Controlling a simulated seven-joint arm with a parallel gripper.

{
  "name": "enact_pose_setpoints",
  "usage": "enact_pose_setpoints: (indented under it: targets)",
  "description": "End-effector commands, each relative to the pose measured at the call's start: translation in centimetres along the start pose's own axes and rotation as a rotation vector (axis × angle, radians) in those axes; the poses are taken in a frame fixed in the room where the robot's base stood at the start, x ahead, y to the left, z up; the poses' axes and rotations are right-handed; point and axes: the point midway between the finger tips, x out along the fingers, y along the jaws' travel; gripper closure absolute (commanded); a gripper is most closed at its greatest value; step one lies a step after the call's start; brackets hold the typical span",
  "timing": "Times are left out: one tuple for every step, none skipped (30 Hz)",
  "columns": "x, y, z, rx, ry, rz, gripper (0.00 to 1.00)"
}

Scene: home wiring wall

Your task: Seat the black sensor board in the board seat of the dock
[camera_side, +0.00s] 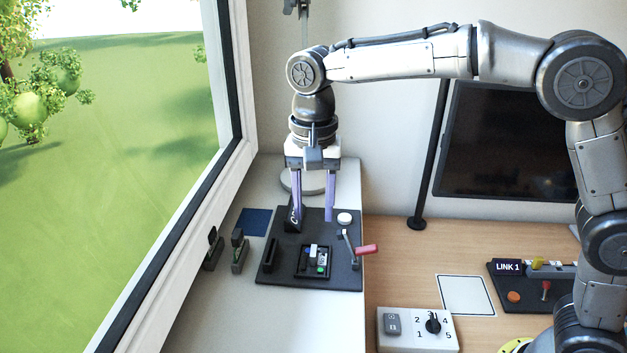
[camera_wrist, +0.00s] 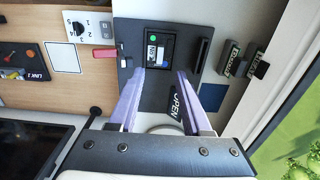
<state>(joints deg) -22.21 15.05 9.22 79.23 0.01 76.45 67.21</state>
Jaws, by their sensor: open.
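The dock is a dark plate (camera_side: 335,277) on the pale sill, and it also shows in the wrist view (camera_wrist: 155,100). A square black frame with a small board (camera_side: 313,262) lies near its front middle; the board carries white, blue and green parts and also shows in the wrist view (camera_wrist: 157,48). I cannot tell whether this is the black sensor board or how it sits in the frame. My gripper (camera_side: 314,218) points down with its purple fingers apart and empty, above the dock's back part. In the wrist view the fingertips (camera_wrist: 161,75) lie either side of the frame's near edge.
A red-handled lever (camera_side: 366,250) and white knob (camera_side: 344,218) are on the dock's right, an OPEN sign (camera_wrist: 179,103) at its back left. Two dark modules (camera_side: 240,252) stand left, near the window. A switch box (camera_side: 415,329) and LINK 1 panel (camera_side: 507,267) are right.

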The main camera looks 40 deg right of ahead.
Motion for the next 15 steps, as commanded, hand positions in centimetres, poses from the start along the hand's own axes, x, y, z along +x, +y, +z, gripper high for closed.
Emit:
enact_pose_setpoints:
  targets:
    - [-1.1, -0.1, -0.1, 0.0, 0.001, -0.003, 0.51]
    - [-1.6, -0.1, -0.1, 0.0, 0.002, -0.004, 0.51]
    - [-2.3, -0.1, 0.0, 0.0, 0.001, -0.003, 0.51]
    - [-2.8, -0.1, 0.0, 0.0, 0.001, -0.003, 0.51]
    - [-3.2, -0.1, 0.0, 0.0, 0.001, -0.002, 0.51]
    - [-3.7, -0.1, 0.0, 0.0, 0.001, -0.001, 0.51]
    - [-4.0, -0.1, 0.0, 0.0, 0.0, -0.001, 0.51]
    - [-4.3, -0.1, 0.0, 0.0, 0.0, -0.001, 0.51]
    - [-4.6, -0.1, 0.0, 0.0, 0.0, 0.0, 0.51]
    - [-4.8, 0.0, 0.0, 0.0, 0.0, 0.0, 0.51]
    - [-5.0, 0.0, 0.0, 0.0, 0.0, 0.0, 0.51]
    - [-5.1, 0.0, 0.0, 0.0, 0.0, 0.0, 0.51]
    - [-5.2, 0.0, 0.0, 0.0, 0.0, 0.001, 0.51]
    - [-5.2, 0.0, 0.0, 0.0, 0.0, 0.001, 0.51]
    - [-5.3, 0.0, 0.0, 0.0, -0.001, 0.001, 0.51]
